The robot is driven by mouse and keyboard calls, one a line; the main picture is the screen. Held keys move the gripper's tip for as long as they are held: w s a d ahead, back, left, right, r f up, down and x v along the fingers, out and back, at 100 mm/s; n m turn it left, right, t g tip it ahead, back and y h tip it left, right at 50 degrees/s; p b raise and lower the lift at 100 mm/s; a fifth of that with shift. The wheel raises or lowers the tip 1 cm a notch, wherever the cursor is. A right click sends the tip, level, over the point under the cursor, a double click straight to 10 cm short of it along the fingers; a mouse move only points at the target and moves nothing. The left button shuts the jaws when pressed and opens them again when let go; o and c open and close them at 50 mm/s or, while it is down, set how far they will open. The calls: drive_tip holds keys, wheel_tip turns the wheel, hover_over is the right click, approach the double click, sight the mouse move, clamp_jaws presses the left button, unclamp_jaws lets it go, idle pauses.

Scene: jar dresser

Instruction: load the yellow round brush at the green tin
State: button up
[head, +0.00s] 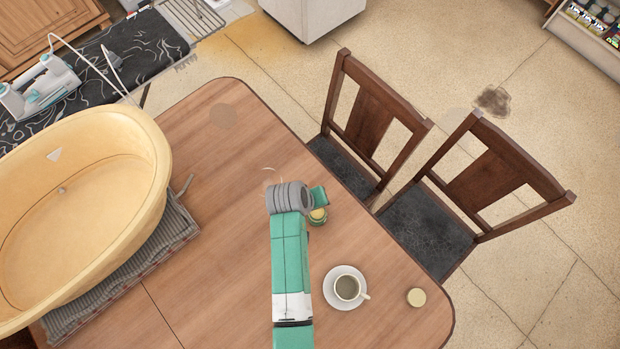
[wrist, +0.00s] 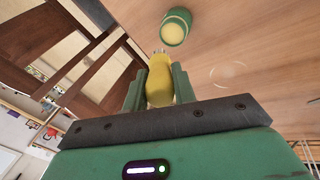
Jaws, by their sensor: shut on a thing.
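My gripper (wrist: 158,82) is shut on the yellow round brush (wrist: 160,84) in the wrist view. The brush lies between the two green fingers, its pale tip pointing away from my palm toward the green tin. The green tin (wrist: 176,27), with a yellow top face, is just beyond the brush tip; a small gap seems to show between them. In the head view my gripper (head: 319,196) is over the table, and the green tin (head: 318,218) shows partly beneath it. The brush cannot be made out there.
A cup (head: 347,287) on a white saucer (head: 331,294) and a small cream disc (head: 416,297) are at the table's near right. A large yellow tub (head: 85,200) on a grey mat (head: 180,228) fills the left. Two chairs (head: 372,120) stand along the right edge.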

drive_tip(key=shift+f+b, duration=2.9)
drive_tip(key=shift+f, duration=0.2)
drive_tip(key=shift+r, duration=0.1)
drive_tip(key=shift+s+f, duration=0.1)
drive_tip(key=shift+f, duration=0.55)
drive_tip(key=shift+r, duration=0.15)
wheel_tip(320, 180, up, 7)
drive_tip(key=p, duration=0.7)
